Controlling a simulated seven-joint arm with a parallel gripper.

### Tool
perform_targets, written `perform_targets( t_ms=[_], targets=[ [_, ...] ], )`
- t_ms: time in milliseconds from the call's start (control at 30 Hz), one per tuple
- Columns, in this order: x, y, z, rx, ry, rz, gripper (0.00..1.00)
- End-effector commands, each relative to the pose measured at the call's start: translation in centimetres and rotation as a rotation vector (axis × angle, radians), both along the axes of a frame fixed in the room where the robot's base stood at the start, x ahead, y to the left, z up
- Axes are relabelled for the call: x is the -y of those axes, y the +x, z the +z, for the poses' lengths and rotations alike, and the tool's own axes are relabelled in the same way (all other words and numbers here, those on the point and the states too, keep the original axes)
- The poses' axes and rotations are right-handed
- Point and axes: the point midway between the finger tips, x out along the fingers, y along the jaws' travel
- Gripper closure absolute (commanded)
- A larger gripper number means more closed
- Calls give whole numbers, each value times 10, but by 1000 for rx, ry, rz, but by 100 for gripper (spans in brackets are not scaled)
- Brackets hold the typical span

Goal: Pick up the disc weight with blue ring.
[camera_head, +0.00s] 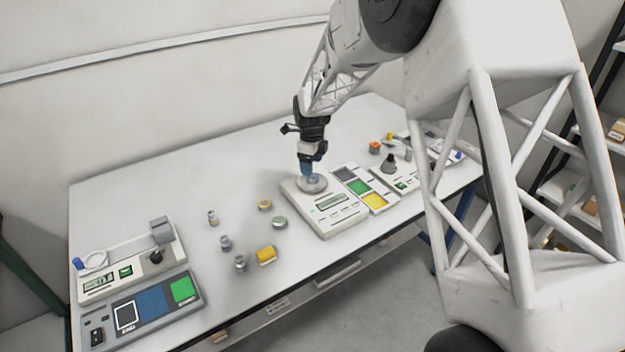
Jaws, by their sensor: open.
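My gripper (312,172) points down over the round pan (323,188) of the middle scale (330,211). It is open, and blue shows at its fingertips. A small grey disc-like shape (313,181) lies on the pan under the fingertips. The fingers partly hide it, and I cannot make out a blue ring on it or tell whether they touch it. Two other discs lie on the table left of this scale: a yellowish one (264,205) and a grey one with a greenish top (279,222).
Several small cylinder weights (226,243) and a yellow block (266,254) stand on the left-middle table. A second scale (130,268) stands at the left. A tray with coloured squares (359,187) and more weighing gear (389,167) crowd the right. The table's back left is clear.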

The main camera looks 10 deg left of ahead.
Motion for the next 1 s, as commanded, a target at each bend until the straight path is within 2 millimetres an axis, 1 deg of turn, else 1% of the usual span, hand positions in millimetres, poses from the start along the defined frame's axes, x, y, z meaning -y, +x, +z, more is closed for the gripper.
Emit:
perform_targets(
  t_ms=[200,333,733,833,1000],
  targets=[
    [0,0,0,0,0,0,29],
    [0,0,-5,-1,-1,0,29],
    [2,0,-45,-2,-2,0,29],
    [1,1,-51,0,-1,0,29],
    [1,1,-52,0,-1,0,29]
  ],
)
